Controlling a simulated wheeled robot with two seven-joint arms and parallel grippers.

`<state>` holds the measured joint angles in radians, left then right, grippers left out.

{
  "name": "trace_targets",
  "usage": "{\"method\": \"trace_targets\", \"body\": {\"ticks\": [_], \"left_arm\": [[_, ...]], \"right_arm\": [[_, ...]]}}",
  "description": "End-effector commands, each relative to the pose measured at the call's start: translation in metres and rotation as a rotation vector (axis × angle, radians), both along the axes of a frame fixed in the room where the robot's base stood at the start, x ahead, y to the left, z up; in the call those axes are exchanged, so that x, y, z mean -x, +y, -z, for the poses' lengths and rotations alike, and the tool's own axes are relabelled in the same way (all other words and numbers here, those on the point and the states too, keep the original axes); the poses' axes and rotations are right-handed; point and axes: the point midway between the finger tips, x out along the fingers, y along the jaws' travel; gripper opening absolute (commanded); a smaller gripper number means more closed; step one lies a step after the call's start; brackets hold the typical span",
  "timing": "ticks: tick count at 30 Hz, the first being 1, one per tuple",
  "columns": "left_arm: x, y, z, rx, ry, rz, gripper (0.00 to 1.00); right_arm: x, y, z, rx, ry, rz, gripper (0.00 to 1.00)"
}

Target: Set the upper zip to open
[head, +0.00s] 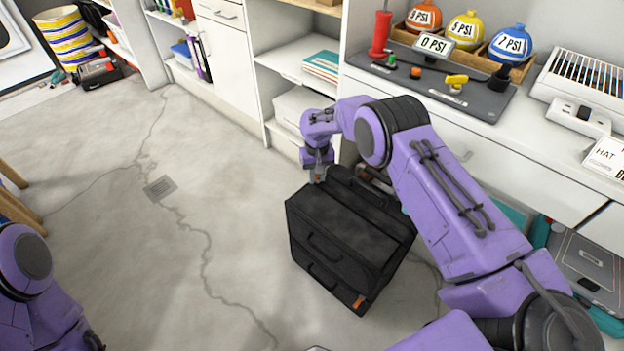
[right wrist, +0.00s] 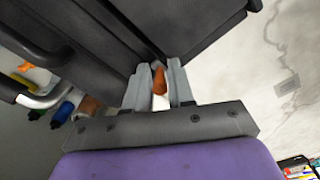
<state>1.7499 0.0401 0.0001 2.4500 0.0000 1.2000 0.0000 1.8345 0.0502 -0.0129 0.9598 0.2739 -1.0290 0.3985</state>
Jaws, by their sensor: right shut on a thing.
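A black bag (head: 340,235) with handles stands on the floor in the middle of the head view. A small orange zip pull (head: 358,301) shows at its lower front corner. My right gripper (head: 318,176) is at the bag's upper left corner. In the right wrist view its two grey fingers (right wrist: 159,82) are shut on another orange zip pull (right wrist: 159,80), close against the dark bag (right wrist: 90,50). The upper zip's track is mostly hidden by my gripper and the bag's edge. My left arm shows at the lower left, but its gripper is not in view.
A white counter (head: 480,125) with drawers runs behind the bag and carries a dark panel (head: 440,85) and coloured balls. Shelves (head: 290,60) stand at the back. The floor (head: 120,230) left of the bag is clear apart from a small drain (head: 160,188).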

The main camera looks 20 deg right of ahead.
Motion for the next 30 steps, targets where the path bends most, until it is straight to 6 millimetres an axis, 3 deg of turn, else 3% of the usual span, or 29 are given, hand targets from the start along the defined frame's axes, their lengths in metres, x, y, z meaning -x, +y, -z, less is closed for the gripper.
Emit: {"method": "trace_targets", "body": {"ticks": [8, 9, 10, 11, 20, 23, 30], "left_arm": [[0.0, 0.0, 0.0, 0.0, 0.0, 0.0, 0.43], [0.0, 0.0, 0.0, 0.0, 0.0, 0.0, 0.43], [0.0, 0.0, 0.0, 0.0, 0.0, 0.0, 0.43], [0.0, 0.0, 0.0, 0.0, 0.0, 0.0, 0.43], [0.0, 0.0, -0.001, 0.0, 0.0, 0.0, 0.43], [0.0, 0.0, -0.005, 0.0, 0.0, 0.0, 0.43], [0.0, 0.0, -0.016, 0.0, 0.0, 0.0, 0.43]], "right_arm": [[-0.005, 0.002, -0.003, -0.003, -0.014, 0.002, 0.0], [-0.005, 0.002, -0.003, -0.003, -0.014, 0.002, 0.26], [-0.005, 0.003, -0.003, -0.002, -0.015, 0.002, 0.36], [-0.005, 0.002, -0.003, -0.002, -0.015, 0.002, 0.38], [-0.003, 0.001, -0.005, -0.001, -0.009, 0.001, 0.38], [-0.004, 0.001, -0.021, -0.001, -0.01, 0.0, 0.38], [-0.005, 0.003, -0.079, -0.002, -0.013, -0.002, 0.38]]}}
